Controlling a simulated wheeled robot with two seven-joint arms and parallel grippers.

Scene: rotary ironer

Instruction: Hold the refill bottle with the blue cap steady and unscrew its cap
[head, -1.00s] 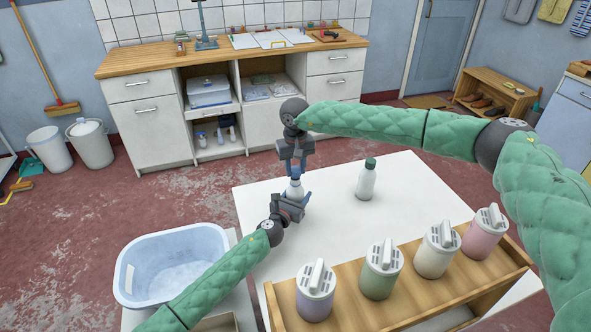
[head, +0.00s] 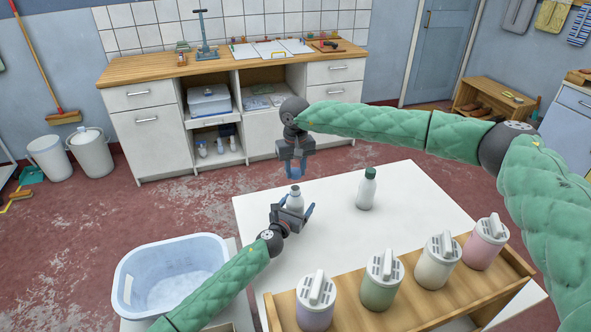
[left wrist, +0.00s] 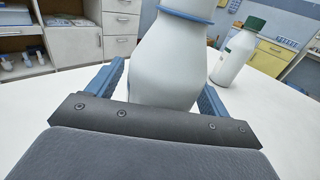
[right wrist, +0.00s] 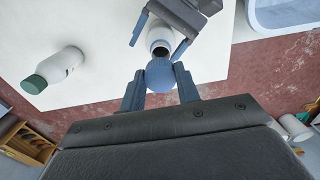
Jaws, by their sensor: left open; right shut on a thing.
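The white refill bottle (head: 296,200) stands on the white table with its neck bare. It fills the middle of the left wrist view (left wrist: 165,62). My left gripper (head: 294,212) is open, with its fingers on either side of the bottle. My right gripper (head: 295,172) is above the bottle, shut on the blue cap (right wrist: 159,75). In the right wrist view the cap is apart from the bottle's open neck (right wrist: 160,47). A second white bottle with a green cap (head: 367,189) stands to the right, untouched.
A wooden rack (head: 403,297) with several lidded canisters runs along the table's near side. A pale blue basin (head: 128,290) stands at the left. The table top (head: 425,205) is clear around the green-capped bottle.

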